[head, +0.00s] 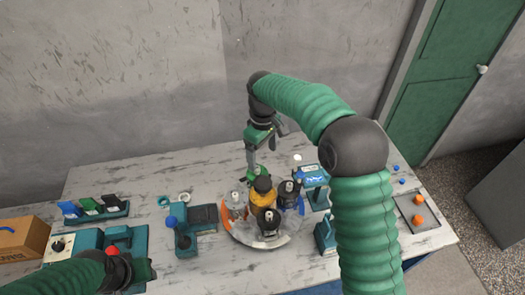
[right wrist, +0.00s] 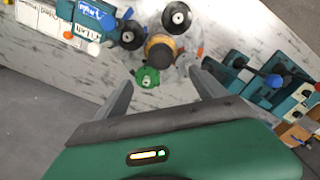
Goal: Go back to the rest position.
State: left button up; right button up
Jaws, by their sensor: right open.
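My right gripper (head: 251,166) hangs down above the far side of a round plate (head: 243,237) that carries a yellow and black part (head: 263,195) and several dark and grey cylindrical parts. In the right wrist view the two fingers (right wrist: 163,90) are spread apart with nothing between their tips. A round green part (right wrist: 147,77) shows beyond the fingers, beside the yellow and black part (right wrist: 159,48). My left arm comes in at the lower left; its gripper (head: 138,272) is partly seen and its jaws are not clear.
A teal fixture with a grey block (head: 203,216) stands left of the plate. A rack of small packs (head: 94,209) and a cardboard box (head: 22,240) are at the left. A blue-and-white box (head: 313,175) and an orange-knobbed tray (head: 417,212) are at the right. The table's back left is clear.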

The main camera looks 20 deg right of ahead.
notch_tip(320, 180, up, 3)
jog(key=shift+f, duration=0.2)
